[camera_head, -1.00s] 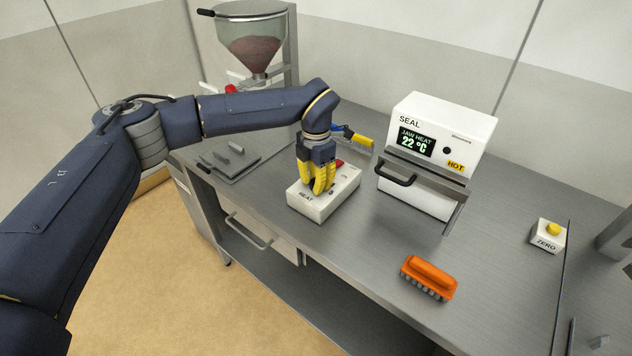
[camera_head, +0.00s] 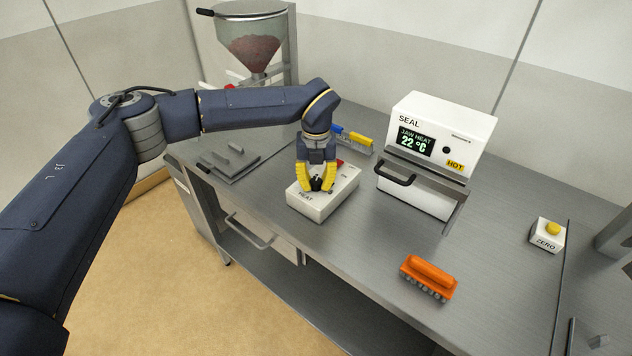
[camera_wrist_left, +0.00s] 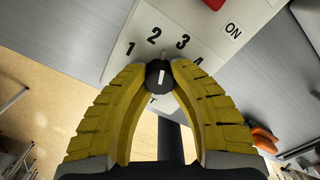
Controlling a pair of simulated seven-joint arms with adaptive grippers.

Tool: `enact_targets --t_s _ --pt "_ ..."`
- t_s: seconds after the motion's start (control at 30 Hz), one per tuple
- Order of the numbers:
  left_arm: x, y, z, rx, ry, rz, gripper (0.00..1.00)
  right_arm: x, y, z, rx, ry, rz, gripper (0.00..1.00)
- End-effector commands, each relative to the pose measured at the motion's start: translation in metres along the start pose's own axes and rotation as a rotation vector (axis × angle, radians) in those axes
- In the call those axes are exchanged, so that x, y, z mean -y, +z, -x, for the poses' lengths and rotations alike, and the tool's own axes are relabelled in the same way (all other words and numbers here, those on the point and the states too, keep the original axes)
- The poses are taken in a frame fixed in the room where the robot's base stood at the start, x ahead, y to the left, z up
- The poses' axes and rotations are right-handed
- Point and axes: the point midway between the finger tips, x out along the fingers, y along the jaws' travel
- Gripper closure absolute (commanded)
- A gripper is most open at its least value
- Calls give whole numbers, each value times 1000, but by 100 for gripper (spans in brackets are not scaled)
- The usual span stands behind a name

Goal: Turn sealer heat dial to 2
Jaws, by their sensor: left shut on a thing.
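The heat dial (camera_wrist_left: 158,75) is a small black knob with a white line, on top of the white heat control box (camera_head: 340,200). The wrist view shows numbers 1, 2, 3 and 4 around it. The dial's line points roughly between the 2 (camera_wrist_left: 154,34) and the 3 (camera_wrist_left: 183,41). My left gripper (camera_head: 317,187) has yellow fingers, one on each side of the dial and shut on it. The fingers hide part of the number ring. The sealer (camera_head: 428,205) reads JAW HEAT 22 °C. My right gripper is not in view.
A red switch (camera_wrist_left: 213,3) sits near the ON label on the box. An orange brush (camera_head: 430,277) lies at the front of the bench, and a ZERO button box (camera_head: 547,236) stands at right. A hopper (camera_head: 254,40) stands behind my left arm. The bench between box and brush is clear.

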Motion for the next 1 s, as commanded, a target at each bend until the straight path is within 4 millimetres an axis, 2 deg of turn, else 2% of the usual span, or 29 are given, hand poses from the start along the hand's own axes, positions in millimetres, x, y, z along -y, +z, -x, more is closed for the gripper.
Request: enact_targets --t_s 0.4,1.0 --pt "0 -3 -2 -9 5 226 100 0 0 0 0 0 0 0" --pt "1 -4 -3 -11 5 279 100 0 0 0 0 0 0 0"
